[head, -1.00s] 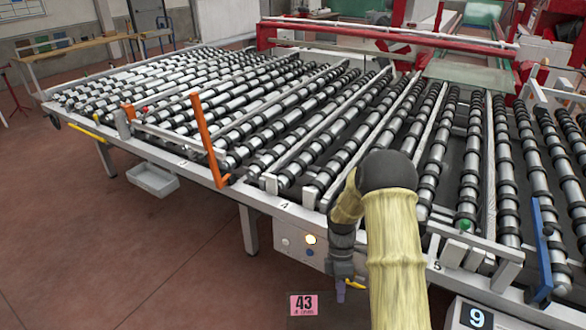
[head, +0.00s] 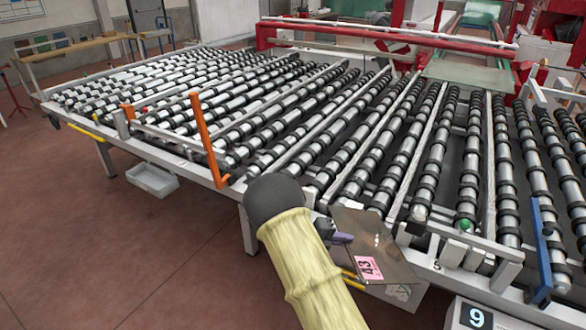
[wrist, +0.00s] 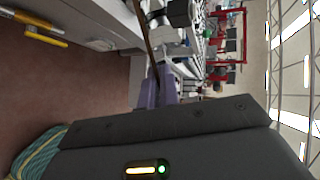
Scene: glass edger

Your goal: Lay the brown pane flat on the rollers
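The brown pane (head: 375,248), a small see-through brownish sheet with a pink label marked 43, is tilted at the table's front edge in the head view. It overlaps the front rail in the picture; whether it touches the rail I cannot tell. My gripper (head: 341,239) is shut on its left edge, with purple fingertips. In the wrist view the purple fingers (wrist: 160,90) close on the pane, which shows nearly edge-on as a thin brown strip (wrist: 146,42). The rollers (head: 372,160), silver bars with black rings, lie behind the pane.
An orange upright arm (head: 203,135) stands on the left of the front rail and a blue one (head: 542,245) on the right. A red beam (head: 390,33) crosses the back. The rollers between hold nothing visible. A white bin (head: 152,179) sits below at the left.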

